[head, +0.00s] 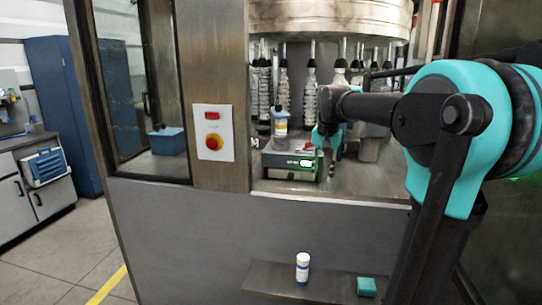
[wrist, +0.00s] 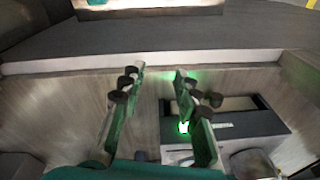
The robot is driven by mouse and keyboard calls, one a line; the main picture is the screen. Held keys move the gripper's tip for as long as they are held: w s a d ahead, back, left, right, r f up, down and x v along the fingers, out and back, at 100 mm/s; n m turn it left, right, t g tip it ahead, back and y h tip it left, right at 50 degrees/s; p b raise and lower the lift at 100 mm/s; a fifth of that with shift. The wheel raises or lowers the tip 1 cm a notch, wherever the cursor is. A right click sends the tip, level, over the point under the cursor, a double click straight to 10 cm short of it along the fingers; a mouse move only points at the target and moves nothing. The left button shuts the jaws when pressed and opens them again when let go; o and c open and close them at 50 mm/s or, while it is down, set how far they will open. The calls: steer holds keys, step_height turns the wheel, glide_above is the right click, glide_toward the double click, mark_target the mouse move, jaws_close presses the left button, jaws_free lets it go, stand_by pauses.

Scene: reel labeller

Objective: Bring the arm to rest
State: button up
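My arm reaches from the right of the head view through the machine's opening. My gripper (head: 328,140) is over the machine's inner deck, just right of a small box-shaped device (head: 290,163) with a lit green display. In the wrist view my gripper (wrist: 157,82) has its two fingers apart, with nothing between them. The device (wrist: 235,128) lies beside and beyond the right finger in that view. A bottle with a yellow and blue label (head: 280,123) stands on or just behind the device; my gripper is apart from it.
A white-capped bottle (head: 302,268) and a teal block (head: 366,287) are on a low shelf (head: 325,285) at the front. A red stop button (head: 213,142) is on the post left of the opening. A round carousel (head: 330,20) with hanging parts is above the deck.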

steer(key=s+d+f+n+t, duration=0.2)
steer(key=s+f+n, duration=0.3)
steer(key=s+f, duration=1.7)
step_height(320, 180, down, 5)
steer(key=shift+s+r+t, duration=0.2)
steer(key=shift+s+t, duration=0.1)
steer(key=shift+s, duration=0.1)
